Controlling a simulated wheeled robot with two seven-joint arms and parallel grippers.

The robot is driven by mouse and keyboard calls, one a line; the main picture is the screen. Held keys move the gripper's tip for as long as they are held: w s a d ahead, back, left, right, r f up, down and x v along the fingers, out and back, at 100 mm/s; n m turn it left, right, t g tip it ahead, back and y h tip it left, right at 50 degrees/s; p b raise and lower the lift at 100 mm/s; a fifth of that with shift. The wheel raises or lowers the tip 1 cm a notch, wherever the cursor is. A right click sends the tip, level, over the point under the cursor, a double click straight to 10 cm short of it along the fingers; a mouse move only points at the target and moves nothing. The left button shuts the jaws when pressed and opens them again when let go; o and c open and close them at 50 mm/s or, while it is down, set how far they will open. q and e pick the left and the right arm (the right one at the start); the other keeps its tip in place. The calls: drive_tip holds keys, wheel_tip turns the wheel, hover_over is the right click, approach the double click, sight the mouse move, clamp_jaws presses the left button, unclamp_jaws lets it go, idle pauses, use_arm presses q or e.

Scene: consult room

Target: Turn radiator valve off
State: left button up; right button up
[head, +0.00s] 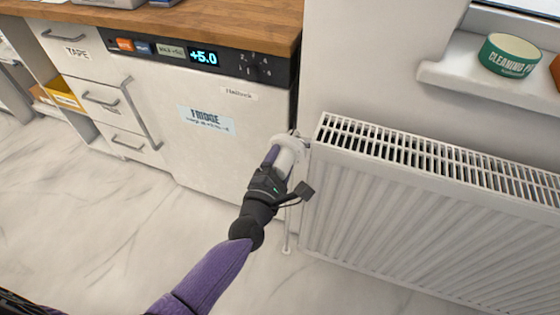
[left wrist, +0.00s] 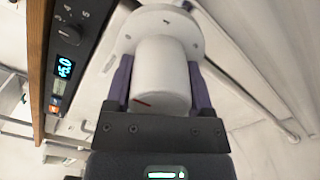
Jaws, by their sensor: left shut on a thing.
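The white radiator (head: 400,200) stands at the right in the head view. Its white valve knob (head: 287,157) sits at the radiator's upper left corner. In the left wrist view the valve knob (left wrist: 162,75) is a white cylinder with a small red mark near its lower left and a round white collar behind it. My left gripper (head: 276,160) is shut on the knob; in the left wrist view its purple fingers (left wrist: 160,85) press on both sides of it. Any setting marks behind the knob are too small to read. My right gripper is not in view.
A fridge (head: 225,130) with a display reading +5.0 (head: 203,57) stands left of the valve under a wooden counter (head: 200,22). White drawers are further left. A windowsill (head: 450,70) with a green tub (head: 510,56) is above the radiator. The marble floor (head: 90,230) at left is clear.

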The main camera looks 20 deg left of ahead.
use_arm(q)
drive_tip(key=shift+f, duration=0.1)
drive_tip(key=o, duration=1.2)
drive_tip(key=shift+s, duration=0.4)
drive_tip(key=s+p, duration=0.2)
drive_tip(key=s, duration=0.7)
drive_tip(key=shift+s+a, duration=0.1)
drive_tip(key=shift+a, duration=0.1)
